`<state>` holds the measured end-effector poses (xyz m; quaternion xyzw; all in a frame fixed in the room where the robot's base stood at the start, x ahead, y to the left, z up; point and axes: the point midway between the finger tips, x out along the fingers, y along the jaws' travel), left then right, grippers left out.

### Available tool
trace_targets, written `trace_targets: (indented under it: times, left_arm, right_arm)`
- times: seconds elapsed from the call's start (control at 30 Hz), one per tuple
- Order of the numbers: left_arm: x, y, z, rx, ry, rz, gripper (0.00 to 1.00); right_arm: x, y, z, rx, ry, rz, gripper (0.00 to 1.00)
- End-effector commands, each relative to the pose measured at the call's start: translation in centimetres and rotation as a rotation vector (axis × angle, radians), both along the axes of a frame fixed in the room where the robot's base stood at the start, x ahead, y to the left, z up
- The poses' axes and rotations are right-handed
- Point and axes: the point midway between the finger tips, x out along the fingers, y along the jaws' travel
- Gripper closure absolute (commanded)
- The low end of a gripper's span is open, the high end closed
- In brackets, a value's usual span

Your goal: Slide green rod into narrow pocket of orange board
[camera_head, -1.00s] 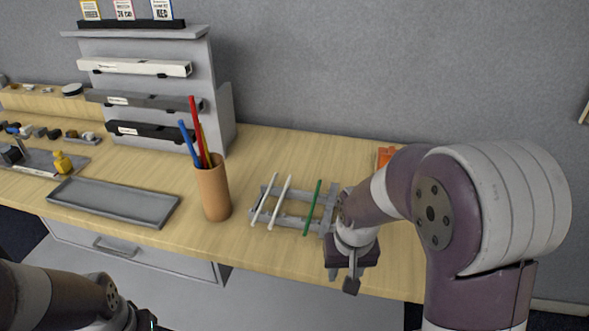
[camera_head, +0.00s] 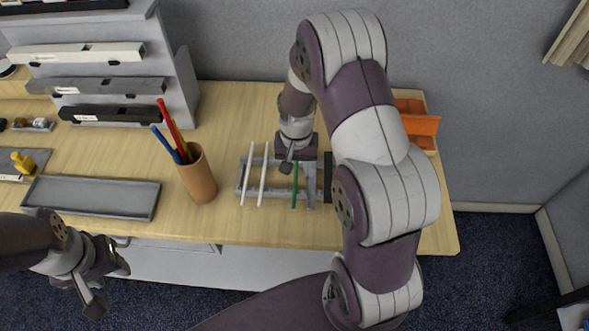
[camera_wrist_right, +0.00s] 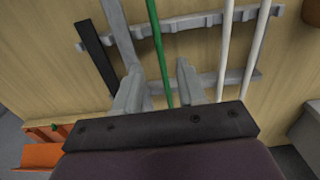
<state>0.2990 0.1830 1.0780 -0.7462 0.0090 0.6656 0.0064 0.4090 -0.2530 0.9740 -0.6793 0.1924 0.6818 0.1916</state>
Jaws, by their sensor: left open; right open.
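The green rod (camera_head: 295,187) lies on a grey rack (camera_head: 272,191) beside two white rods. My right gripper (camera_head: 288,164) is over the rod's far part. In the right wrist view, the green rod (camera_wrist_right: 157,45) runs between the open fingers of that gripper (camera_wrist_right: 160,78), which are apart from each other and hold nothing. The orange board (camera_head: 420,124) is at the right back of the table, partly hidden by my right arm; it also shows in the right wrist view (camera_wrist_right: 42,155). Its pocket cannot be made out. My left gripper (camera_head: 97,300) is open and empty in front of the table's edge.
White rods (camera_head: 263,175) lie left of the green one. A dark bar (camera_head: 327,178) is at the rack's right end. A brown cup (camera_head: 197,178) with pencils and a grey tray (camera_head: 92,197) stand further left. A shelf unit (camera_head: 183,90) stands behind.

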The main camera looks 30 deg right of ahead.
Motion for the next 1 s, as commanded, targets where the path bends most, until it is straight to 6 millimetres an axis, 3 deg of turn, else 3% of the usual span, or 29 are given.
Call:
trace_targets:
  times: [0.07, 0.2, 0.4, 0.43, 0.53, 0.57, 1.0]
  left_arm:
    - [0.0, 0.0, 1.0, 0.0, -0.001, 0.0, 0.57]
    - [0.0, 0.0, 1.0, 0.0, -0.001, 0.0, 0.57]
    - [0.0, 0.0, 0.9, 0.0, -0.001, 0.0, 0.57]
    - [0.0, 0.0, 0.9, 0.0, -0.001, 0.0, 0.57]
    - [0.0, 0.0, 0.9, 0.0, -0.001, 0.0, 0.57]
    - [0.0, 0.0, 0.9, 0.0, -0.001, 0.0, 0.57]
    - [0.0, 0.0, 0.7, 0.0, -0.001, 0.0, 0.57]
  right_arm:
    - [0.0, 0.4, -1.2, 0.001, 0.005, 0.001, 0.6]
    - [0.1, 0.3, -3.1, 0.001, 0.002, 0.0, 0.6]
    - [0.1, 0.3, -3.4, 0.0, -0.001, 0.0, 0.6]
    - [0.1, 0.3, -3.4, 0.0, -0.001, 0.0, 0.63]
    - [0.1, 0.3, -3.4, 0.0, -0.001, 0.0, 0.96]
    - [0.1, 0.3, -3.4, -0.001, -0.001, 0.0, 1.0]
    - [0.2, 0.3, -2.8, 0.0, -0.002, 0.0, 1.0]
